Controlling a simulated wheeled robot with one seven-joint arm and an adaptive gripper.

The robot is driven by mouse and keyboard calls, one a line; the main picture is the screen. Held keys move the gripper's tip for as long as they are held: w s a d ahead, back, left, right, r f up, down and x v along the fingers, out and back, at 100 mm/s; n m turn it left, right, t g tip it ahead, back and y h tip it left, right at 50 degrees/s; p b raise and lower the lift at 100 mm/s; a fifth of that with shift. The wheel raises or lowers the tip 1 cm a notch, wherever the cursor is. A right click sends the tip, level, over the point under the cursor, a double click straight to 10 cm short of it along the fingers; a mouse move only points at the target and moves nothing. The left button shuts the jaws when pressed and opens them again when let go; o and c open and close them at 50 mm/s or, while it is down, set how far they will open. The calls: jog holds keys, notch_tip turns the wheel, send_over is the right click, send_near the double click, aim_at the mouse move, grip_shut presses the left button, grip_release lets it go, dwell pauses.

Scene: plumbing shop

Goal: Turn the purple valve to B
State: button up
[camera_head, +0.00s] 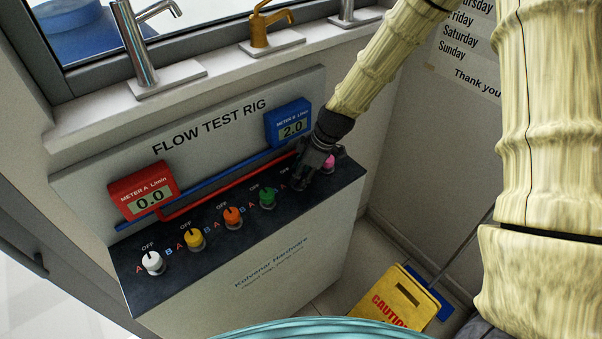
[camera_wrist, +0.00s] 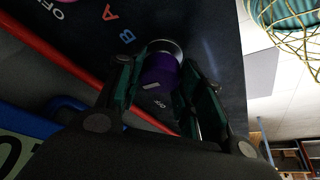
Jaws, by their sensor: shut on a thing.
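The purple valve (camera_wrist: 168,78) is a round knob on the dark panel in the wrist view, with a pale mark on its lower left side. A blue letter B (camera_wrist: 127,37) is printed to its upper left. My gripper (camera_wrist: 160,62) is shut on the purple valve, one finger on each side. In the head view my gripper (camera_head: 304,176) covers the purple valve, at the right part of the panel. I cannot tell exactly where the pointer stands.
Pink (camera_head: 329,162), green (camera_head: 267,198), orange (camera_head: 233,217), yellow (camera_head: 195,238) and white (camera_head: 152,262) valves share the panel (camera_head: 214,252). The red meter (camera_head: 144,193) reads 0.0; the blue meter (camera_head: 289,124) reads 2.0. A yellow caution sign (camera_head: 401,298) is on the floor.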

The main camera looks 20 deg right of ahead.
jog(key=m+t+h, duration=0.1)
jog(key=m, duration=0.2)
jog(key=m+b, duration=0.1)
jog(key=m, duration=0.2)
jog(key=shift+s+a+t+h, duration=0.1)
jog(key=shift+t+h, duration=0.3)
jog(key=m+h, duration=0.1)
jog(key=m, duration=0.4)
jog(key=shift+a+m+t+h, duration=0.1)
jog(key=shift+m+t+h, duration=0.2)
jog(key=shift+t+h, duration=0.1)
jog(key=o, duration=1)
jog(key=v, duration=1.2)
